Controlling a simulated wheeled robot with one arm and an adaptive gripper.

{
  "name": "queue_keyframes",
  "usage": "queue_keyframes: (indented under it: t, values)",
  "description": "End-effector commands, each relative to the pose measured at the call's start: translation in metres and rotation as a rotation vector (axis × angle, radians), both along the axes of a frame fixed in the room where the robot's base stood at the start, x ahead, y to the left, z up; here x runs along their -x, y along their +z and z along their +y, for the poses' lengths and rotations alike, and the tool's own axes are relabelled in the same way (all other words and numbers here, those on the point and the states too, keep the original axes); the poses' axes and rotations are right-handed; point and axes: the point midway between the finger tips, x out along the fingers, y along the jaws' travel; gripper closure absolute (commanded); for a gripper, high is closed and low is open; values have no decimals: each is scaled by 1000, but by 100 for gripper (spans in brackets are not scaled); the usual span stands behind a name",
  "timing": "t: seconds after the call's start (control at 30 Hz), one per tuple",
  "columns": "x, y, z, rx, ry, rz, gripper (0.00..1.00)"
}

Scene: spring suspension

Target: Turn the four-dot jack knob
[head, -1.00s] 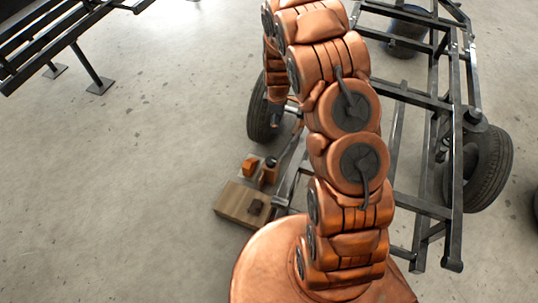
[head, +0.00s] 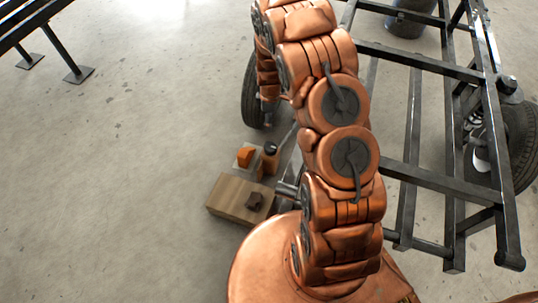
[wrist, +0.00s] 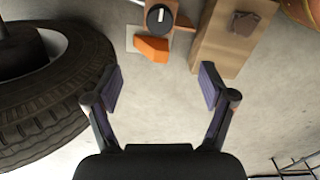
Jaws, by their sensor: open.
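A round black knob (wrist: 158,17) with a white mark sits on a brown post at the top of the wrist view. It also shows in the head view (head: 270,147), left of my arm. I cannot make out any dots on it. My gripper (wrist: 160,87) is open and empty, its two fingers spread over bare floor. The knob lies beyond the fingertips, near the middle of the gap between them, and nothing touches it. In the head view my arm hides most of the gripper.
An orange block (wrist: 151,48) lies on a pale plate beside the post. A wooden block (wrist: 215,52) carrying a small dark brown piece (wrist: 243,23) is to its right. A tire (wrist: 85,50) fills the left. A dark metal frame (head: 435,187) stands right of my arm.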

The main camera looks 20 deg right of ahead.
Motion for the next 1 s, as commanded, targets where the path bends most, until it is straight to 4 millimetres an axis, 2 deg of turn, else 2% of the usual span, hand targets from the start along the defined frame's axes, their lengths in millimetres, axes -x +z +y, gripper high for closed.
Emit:
queue_keyframes:
  t: [0.03, 0.3, 0.5, 0.83, 1.0]
  values:
    - [0, -27, 0, 0, -1, 0, 18]
    - [0, -86, 0, 0, 0, 0, 18]
    - [0, -108, 1, 0, 1, 0, 18]
    - [0, -122, 1, 0, 2, 0, 18]
    - [0, -143, 2, 0, 2, 1, 18]
